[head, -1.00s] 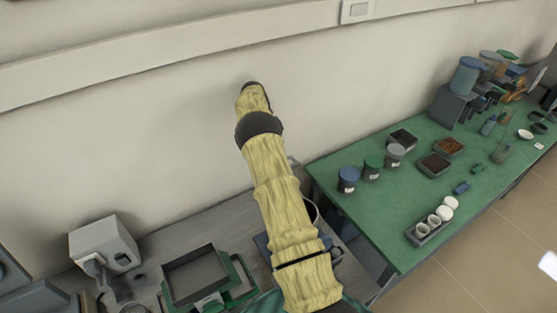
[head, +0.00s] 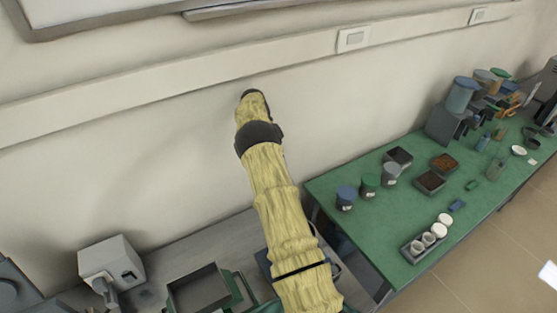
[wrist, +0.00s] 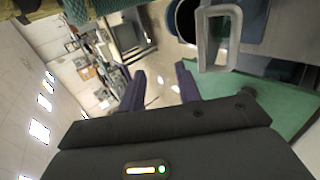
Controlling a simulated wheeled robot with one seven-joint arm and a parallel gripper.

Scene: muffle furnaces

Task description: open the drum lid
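My gripper (wrist: 160,88) shows in the wrist view with its two dark fingers spread and nothing between them. A pale grey loop, like a handle (wrist: 207,40), stands up and to the right of the fingers, apart from them. Beside it is a dark round shape with a pale rim (wrist: 186,20), cut by the top edge; I cannot tell whether this is the drum or its lid. In the head view my yellow arm covers the middle, and my gripper is hidden. No drum lid can be made out clearly there.
A green table (head: 380,230) at right holds a blue-lidded jar (head: 345,198), a green-lidded jar (head: 369,186), trays and white crucibles. At lower left are a grey box-shaped device (head: 110,262) and an open grey tray (head: 198,292). The wall stands close behind.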

